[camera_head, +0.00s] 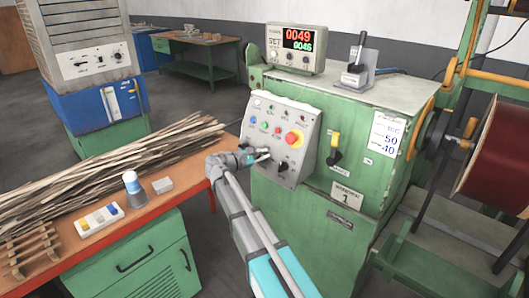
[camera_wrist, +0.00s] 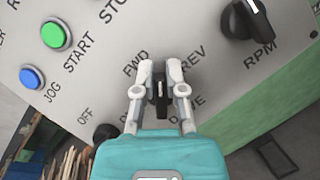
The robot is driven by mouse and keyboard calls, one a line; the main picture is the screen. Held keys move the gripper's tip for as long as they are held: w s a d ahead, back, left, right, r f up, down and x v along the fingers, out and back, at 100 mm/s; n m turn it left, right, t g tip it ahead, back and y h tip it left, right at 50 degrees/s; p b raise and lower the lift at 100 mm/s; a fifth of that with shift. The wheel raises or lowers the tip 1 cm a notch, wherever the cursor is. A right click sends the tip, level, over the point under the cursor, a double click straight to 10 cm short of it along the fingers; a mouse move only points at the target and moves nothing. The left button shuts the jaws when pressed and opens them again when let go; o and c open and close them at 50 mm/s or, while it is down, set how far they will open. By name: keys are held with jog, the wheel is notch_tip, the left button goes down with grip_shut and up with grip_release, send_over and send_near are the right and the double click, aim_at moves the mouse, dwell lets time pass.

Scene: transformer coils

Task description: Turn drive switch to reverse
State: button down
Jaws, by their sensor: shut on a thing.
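The grey control panel (camera_head: 309,120) is on the front of the green machine. In the wrist view, the small black drive switch (camera_wrist: 161,90) is between the fingertips of my gripper (camera_wrist: 161,80), with FWD to its left and REV to its right. My gripper is shut on the switch. The fingers hide its sides and part of the DRIVE label. I cannot tell exactly which position its pointer marks. In the head view, my gripper (camera_head: 264,155) is at the lower left of the panel, and the switch is hard to make out there.
The black RPM knob (camera_wrist: 250,18) is right of my fingers. Green START (camera_wrist: 53,35) and blue JOG (camera_wrist: 32,77) buttons are to the left. A red emergency button (camera_head: 294,138) is higher on the panel. An orange bench (camera_head: 140,218) with wooden strips stands left of my arm.

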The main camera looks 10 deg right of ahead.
jog(key=m, duration=0.2)
jog(key=m+g+p, duration=0.1)
jog(key=m, duration=0.1)
jog(key=m+g+y+p, duration=0.1)
jog(key=m, duration=0.1)
jog(key=shift+s+a+f, duration=0.1)
jog(key=shift+a+f, duration=0.05)
jog(key=shift+f, duration=0.1)
jog(key=shift+f+m+g+y+p, duration=0.2)
jog(key=shift+m+g+y+p, duration=0.15)
jog(key=shift+m, duration=0.8)
jog(key=shift+f+m+g+y+p, duration=0.15)
jog(key=shift+m+g+y+p, duration=0.2)
jog(key=shift+m, duration=0.8)
jog(key=c, duration=0.8)
grip_release()
jog(key=shift+a, duration=0.1)
jog(key=shift+o, duration=0.5)
jog(key=shift+s, duration=0.1)
jog(key=shift+s+f, duration=0.1)
